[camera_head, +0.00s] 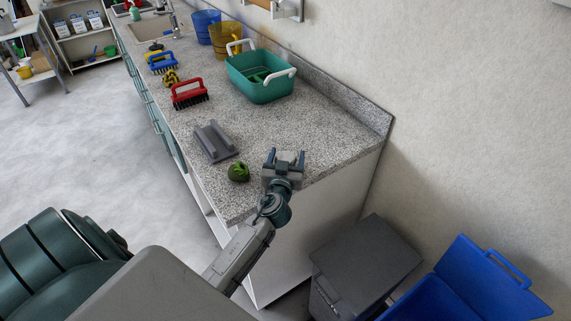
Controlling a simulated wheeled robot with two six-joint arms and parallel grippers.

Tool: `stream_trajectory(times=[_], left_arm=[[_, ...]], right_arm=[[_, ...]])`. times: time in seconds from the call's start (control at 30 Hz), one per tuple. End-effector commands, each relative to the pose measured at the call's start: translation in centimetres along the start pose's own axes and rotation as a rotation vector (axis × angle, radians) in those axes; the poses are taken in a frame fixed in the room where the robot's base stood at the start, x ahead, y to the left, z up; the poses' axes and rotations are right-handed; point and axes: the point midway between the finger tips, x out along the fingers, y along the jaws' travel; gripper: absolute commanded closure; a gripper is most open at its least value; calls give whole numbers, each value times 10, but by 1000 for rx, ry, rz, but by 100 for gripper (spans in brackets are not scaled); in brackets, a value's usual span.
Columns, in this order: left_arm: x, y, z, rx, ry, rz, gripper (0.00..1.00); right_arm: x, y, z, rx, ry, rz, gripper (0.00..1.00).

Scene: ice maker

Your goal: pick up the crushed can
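The crushed can is most likely the small, crumpled green and dark object (238,172) near the front edge of the speckled grey counter (290,128). My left gripper (285,157) is just to the right of it, at the near end of the counter. Its two fingers point away from me and stand apart, with nothing seen between them. The gripper does not appear to touch the can. My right gripper is not in view.
A grey block-like tool (214,142) lies just behind the can. Farther back are a red brush (188,92), a teal tub (262,85) with white handles, and yellow and blue buckets. A grey bin (366,255) and an open blue bin (480,280) stand on the floor at right.

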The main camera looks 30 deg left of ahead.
Motion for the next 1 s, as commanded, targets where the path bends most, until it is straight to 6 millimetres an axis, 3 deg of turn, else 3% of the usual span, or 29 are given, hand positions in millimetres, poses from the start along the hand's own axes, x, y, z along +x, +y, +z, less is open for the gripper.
stream_trajectory(times=[0.03,0.17,0.67,1.0], left_arm=[[0,0,0,0,0,0,43],[0,0,0,0,0,0,69],[0,0,-4,-1,2,1,69],[-62,0,-2,-3,-2,1,69]], right_arm=[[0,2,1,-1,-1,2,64],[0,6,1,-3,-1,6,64],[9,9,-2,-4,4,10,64],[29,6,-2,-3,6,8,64]])
